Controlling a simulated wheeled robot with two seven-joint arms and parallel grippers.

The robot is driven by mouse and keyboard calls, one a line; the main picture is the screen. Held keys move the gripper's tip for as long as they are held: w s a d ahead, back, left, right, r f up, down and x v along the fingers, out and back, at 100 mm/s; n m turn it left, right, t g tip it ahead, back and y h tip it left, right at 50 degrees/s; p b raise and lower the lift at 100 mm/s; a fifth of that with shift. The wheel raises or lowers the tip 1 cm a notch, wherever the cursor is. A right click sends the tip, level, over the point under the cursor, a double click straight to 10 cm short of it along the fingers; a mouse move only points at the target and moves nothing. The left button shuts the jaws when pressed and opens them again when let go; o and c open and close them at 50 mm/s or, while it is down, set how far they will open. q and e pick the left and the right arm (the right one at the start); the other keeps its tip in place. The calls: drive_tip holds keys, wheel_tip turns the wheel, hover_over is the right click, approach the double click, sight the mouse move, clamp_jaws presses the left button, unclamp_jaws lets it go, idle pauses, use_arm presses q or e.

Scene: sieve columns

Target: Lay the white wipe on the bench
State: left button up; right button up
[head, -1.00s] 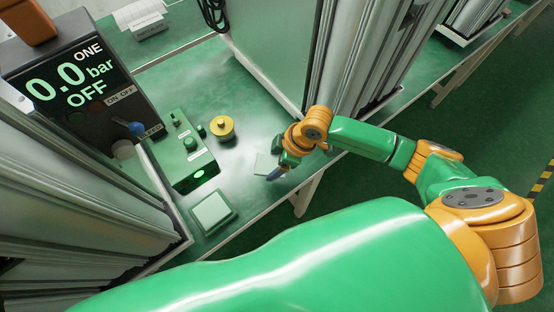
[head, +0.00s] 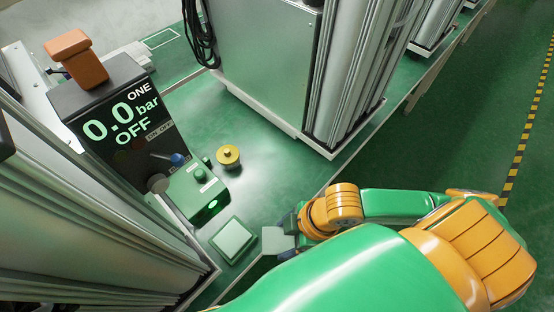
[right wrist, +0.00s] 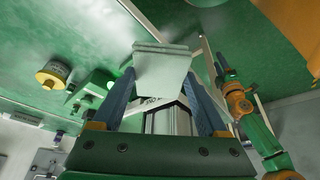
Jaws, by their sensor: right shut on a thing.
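The white wipe (head: 278,240) is a pale, flat square sheet in my right gripper (head: 294,232). In the head view it shows at the bench's front edge, just right of the square pad tray. In the right wrist view the wipe (right wrist: 160,72) sits between the two blue fingers, which are shut on it. It looks held clear of the green bench (head: 280,130), but its height is hard to judge.
A square tray with a pale pad (head: 234,240) stands at the bench front.

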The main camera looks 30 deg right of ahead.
drive_tip(key=w+f+b, duration=0.1)
drive_tip(key=b, duration=0.1)
drive_tip(key=w+f+b, duration=0.1)
drive_tip(key=f, duration=0.1)
drive_tip(key=shift+w+d+f+b, duration=0.15)
drive_tip(key=shift+w+d+b, duration=0.2)
drive_tip(key=shift+w, duration=0.05)
drive_tip(key=w, duration=0.6)
hover_over(261, 210)
drive_tip(key=d, duration=0.1)
drive_tip(key=f, duration=0.6)
drive_tip(key=shift+s+d+f+b, duration=0.1)
drive_tip(key=shift+s+f+b, duration=0.15)
drive_tip(key=shift+f+b, duration=0.1)
wheel_tip(261, 210, down, 3)
drive_tip(key=shift+d+r, duration=0.1)
use_arm(q)
drive_tip(key=f, duration=0.5)
drive_tip(key=shift+d+f, duration=0.4)
